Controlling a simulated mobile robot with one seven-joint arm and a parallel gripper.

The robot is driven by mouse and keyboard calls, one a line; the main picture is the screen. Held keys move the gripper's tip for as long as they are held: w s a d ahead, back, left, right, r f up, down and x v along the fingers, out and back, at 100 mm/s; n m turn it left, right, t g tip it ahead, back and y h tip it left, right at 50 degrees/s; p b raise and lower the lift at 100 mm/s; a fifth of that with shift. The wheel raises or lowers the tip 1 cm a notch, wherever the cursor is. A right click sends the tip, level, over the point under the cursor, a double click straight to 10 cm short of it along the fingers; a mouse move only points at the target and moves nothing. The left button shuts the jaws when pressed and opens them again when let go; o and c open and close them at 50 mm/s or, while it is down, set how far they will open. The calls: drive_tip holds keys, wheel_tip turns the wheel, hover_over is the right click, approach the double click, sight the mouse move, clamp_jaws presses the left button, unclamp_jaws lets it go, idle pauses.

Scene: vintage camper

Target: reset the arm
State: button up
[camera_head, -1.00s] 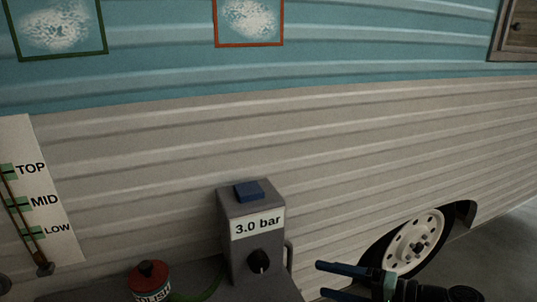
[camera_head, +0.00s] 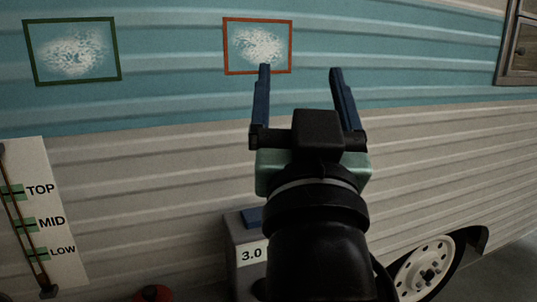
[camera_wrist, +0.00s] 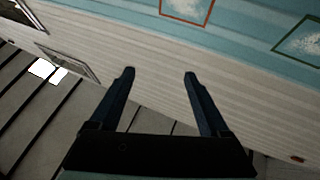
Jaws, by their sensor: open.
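My gripper (camera_head: 300,72) is raised in front of the camper wall (camera_head: 170,150) in the head view. Its two blue fingers are spread apart with nothing between them. Its left fingertip overlaps the lower edge of the orange-framed white patch (camera_head: 258,45) in the picture; I cannot tell how far apart they are. In the wrist view the open fingers (camera_wrist: 160,73) also show empty, with the beige siding beyond. My arm hides much of the grey box below.
The grey box (camera_head: 236,262) with a blue top button stands at the bottom. A red-topped can (camera_head: 152,293) is at the bottom edge. A TOP/MID/LOW board (camera_head: 60,205) is at left, a green-framed patch (camera_head: 72,50) above it. A wheel (camera_head: 425,268) is at lower right.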

drive_tip(key=s+a+r+t, duration=0.3)
drive_tip(key=s+r, duration=0.3)
drive_tip(key=s, duration=0.4)
wheel_tip(320, 180, up, 31)
drive_tip(key=p, duration=3.1)
drive_tip(key=shift+w+a+n, duration=0.2)
drive_tip(key=shift+n, duration=0.2)
